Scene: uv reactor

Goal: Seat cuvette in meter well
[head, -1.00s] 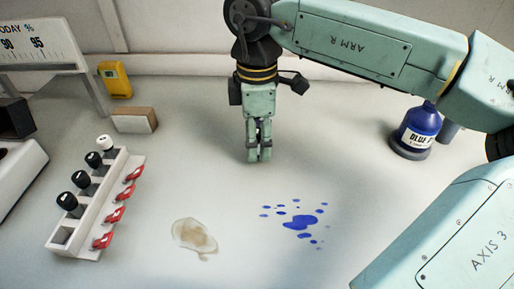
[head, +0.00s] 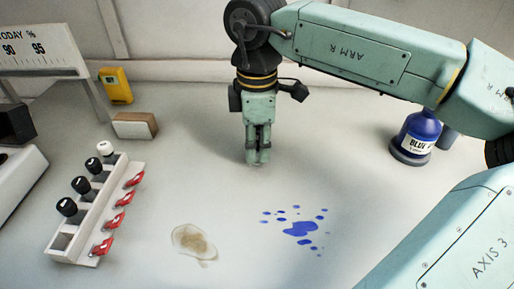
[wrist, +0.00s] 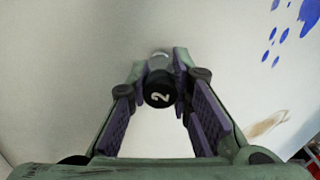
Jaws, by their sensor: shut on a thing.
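My gripper (head: 258,160) points down over the middle of the bench in the head view, shut on a cuvette. In the wrist view the cuvette's black cap (wrist: 160,90), marked 2, sits between the purple finger pads (wrist: 161,100). A clear part shows just beyond the cap; the rest of the cuvette is hidden. In the head view the fingers hide the cuvette. A pale device with a dark block, possibly the meter (head: 18,172), is cut off at the left edge. Its well cannot be made out.
A white rack (head: 72,256) with capped cuvettes, red clips and an empty front slot stands at left. A brown-white block (head: 134,125), yellow device (head: 116,85) and sign (head: 40,57) stand behind. A blue bottle (head: 417,137) is right. Blue spots (head: 299,229) and a brownish stain (head: 194,243) mark the bench.

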